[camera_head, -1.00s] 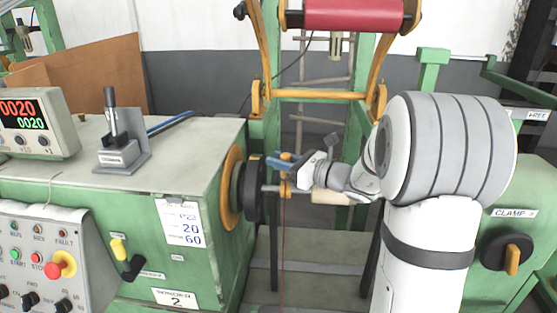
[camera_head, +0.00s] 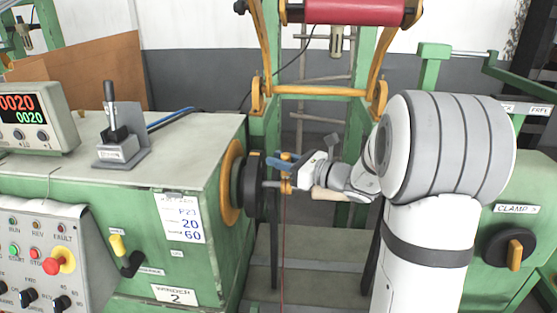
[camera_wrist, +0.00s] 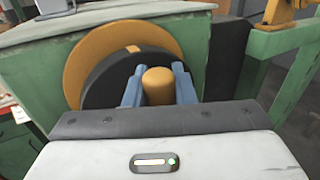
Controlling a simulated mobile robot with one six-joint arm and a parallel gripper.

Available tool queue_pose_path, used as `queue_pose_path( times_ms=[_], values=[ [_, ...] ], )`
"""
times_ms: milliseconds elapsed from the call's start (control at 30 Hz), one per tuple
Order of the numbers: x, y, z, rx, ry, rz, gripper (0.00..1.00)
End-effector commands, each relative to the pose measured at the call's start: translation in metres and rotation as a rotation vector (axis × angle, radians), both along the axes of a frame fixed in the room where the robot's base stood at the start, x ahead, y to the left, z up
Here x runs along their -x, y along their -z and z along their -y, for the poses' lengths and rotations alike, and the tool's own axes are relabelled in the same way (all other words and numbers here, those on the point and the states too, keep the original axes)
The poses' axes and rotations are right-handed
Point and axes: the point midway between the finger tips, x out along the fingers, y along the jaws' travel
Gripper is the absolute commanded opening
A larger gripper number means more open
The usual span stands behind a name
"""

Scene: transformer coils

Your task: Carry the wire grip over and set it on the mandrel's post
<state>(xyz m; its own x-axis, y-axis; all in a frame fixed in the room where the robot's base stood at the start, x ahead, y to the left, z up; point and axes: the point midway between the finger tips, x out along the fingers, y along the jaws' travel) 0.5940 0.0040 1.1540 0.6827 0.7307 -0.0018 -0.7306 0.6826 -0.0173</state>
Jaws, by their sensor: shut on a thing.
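My gripper (camera_head: 287,161), with blue fingers, is shut on the wire grip (camera_head: 286,187), a small orange piece. In the wrist view the wire grip (camera_wrist: 158,86) shows as a rounded orange end between the two blue fingers. A thin red wire hangs down from it in the head view. The mandrel (camera_head: 250,187) is a black disc in front of an orange flange on the green winder. Its grey post (camera_head: 271,184) points right towards the wire grip. The two overlap in the head view, and I cannot tell whether they touch. The wrist view hides the post.
The green winder body (camera_head: 235,265) stands left of the mandrel, with a lever fixture (camera_head: 121,140) on top. A red roll (camera_head: 352,11) hangs above in an orange frame. A green clamp stand (camera_head: 520,200) is at the right.

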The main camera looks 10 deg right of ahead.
Motion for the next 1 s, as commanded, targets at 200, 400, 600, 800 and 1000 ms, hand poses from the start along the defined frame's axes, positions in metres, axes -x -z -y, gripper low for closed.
queue_pose_path(
  times_ms=[200, 400, 600, 800, 1000],
  values=[
    [-0.0001, 0.0044, 0.0002, 0.0, 0.0, 0.0, 0.0],
    [0.0001, 0.0048, 0.0004, 0.0, 0.001, -0.001, 0.0],
    [0.0001, 0.0054, 0.0004, 0.0, 0.001, -0.003, 0.36],
    [0.0002, 0.006, 0.0005, 0.0, 0.001, -0.004, 0.49],
    [0.0011, 0.0066, 0.0017, -0.001, 0.002, -0.005, 0.49]
  ],
)
